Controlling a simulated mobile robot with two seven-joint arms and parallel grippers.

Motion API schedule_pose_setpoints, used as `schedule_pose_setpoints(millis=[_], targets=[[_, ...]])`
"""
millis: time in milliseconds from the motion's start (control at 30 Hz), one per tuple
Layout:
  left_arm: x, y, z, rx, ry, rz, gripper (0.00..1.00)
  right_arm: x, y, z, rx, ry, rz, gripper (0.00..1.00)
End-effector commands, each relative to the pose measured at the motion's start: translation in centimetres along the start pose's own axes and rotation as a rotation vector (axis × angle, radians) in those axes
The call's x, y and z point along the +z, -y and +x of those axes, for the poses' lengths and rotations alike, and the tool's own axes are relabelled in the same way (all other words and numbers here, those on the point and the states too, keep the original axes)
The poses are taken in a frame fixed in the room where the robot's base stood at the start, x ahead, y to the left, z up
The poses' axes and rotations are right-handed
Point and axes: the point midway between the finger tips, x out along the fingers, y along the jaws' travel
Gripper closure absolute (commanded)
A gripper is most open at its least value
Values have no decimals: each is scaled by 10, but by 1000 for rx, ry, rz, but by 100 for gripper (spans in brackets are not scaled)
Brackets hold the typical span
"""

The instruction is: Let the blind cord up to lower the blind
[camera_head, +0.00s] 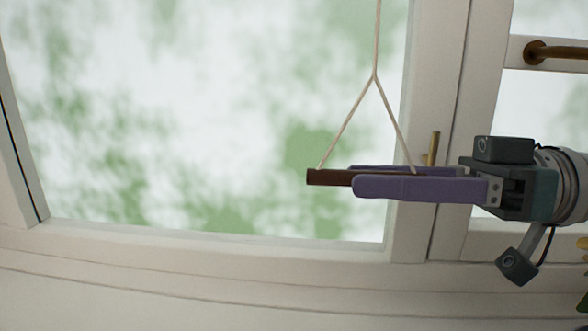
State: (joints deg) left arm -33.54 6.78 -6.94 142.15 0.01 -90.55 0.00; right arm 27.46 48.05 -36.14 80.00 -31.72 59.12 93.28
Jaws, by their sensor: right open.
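The blind cord (376,40) hangs from the top of the head view and splits into two strands. The strands run down to a dark brown wooden bar (327,177), which hangs level in front of the window. My right gripper (358,178) comes in from the right with its purple fingers along the bar. The bar's right part lies between or behind the fingers and is partly hidden. The fingers are open, and I cannot tell whether they touch the bar. The blind itself is not in view. My left gripper is not in view.
A large window pane (200,110) in a white frame (300,252) fills the left and middle. A brass handle (433,148) is on the frame behind my right gripper. Another brass fitting (552,52) is at the upper right. The space left of the bar is clear.

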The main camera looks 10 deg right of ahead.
Motion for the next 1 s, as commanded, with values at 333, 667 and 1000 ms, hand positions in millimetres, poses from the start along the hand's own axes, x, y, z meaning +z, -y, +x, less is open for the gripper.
schedule_pose_setpoints(millis=[333, 667, 1000], targets=[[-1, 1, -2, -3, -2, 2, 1, 0, 0, 32, 0, -1, 0, 52], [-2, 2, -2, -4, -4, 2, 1, 0, 0, 32, 1, 0, 0, 65], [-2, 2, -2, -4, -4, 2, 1, 0, 0, 32, 1, 0, 0, 100]])
